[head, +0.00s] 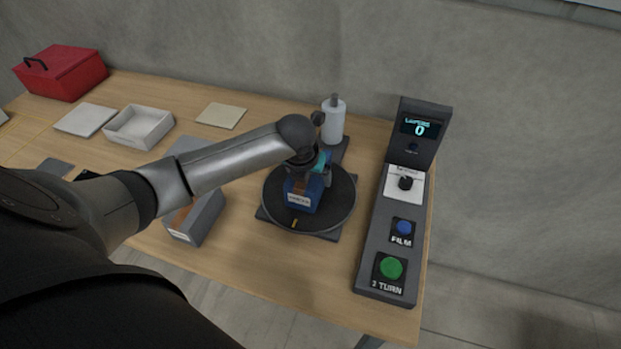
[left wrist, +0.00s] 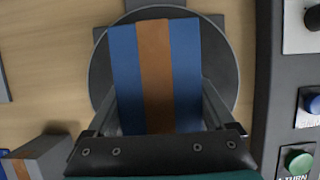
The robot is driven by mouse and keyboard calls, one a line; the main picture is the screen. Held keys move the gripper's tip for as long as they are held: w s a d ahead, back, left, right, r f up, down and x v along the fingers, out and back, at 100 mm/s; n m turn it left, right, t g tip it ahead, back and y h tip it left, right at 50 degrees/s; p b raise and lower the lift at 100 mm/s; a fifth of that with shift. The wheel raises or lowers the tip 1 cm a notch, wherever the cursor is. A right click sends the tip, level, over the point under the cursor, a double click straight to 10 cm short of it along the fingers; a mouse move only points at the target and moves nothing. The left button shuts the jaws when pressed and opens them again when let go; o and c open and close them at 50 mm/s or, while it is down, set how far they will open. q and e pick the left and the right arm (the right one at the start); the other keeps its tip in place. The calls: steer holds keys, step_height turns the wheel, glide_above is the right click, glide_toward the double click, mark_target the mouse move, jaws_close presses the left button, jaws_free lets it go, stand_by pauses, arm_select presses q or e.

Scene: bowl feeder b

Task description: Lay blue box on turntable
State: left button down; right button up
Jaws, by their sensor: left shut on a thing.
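The blue box (head: 301,197) has a brown stripe and a white label on its side. In the head view it is over the dark round turntable (head: 335,209). My left gripper (head: 309,170) comes down from above and is shut on the box. In the left wrist view the blue box (left wrist: 188,78) fills the space between the fingers (left wrist: 163,110), with the turntable (left wrist: 226,65) behind it. I cannot tell whether the box touches the turntable surface. My right gripper is not in view.
A control panel (head: 372,232) with a blue button, a green button and a display reading 0 stands right of the turntable. A white tray (head: 138,128) and red toolbox (head: 62,75) are farther left.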

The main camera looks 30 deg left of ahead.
arm_select(q)
steer(key=shift+w+f, duration=0.1)
steer(key=shift+f, duration=0.1)
steer(key=shift+f, duration=0.1)
jaws_free()
steer(key=p+v, duration=0.3)
steer(key=v, duration=0.9)
steer(key=shift+s+d, duration=0.1)
steer(key=shift+s, duration=0.15)
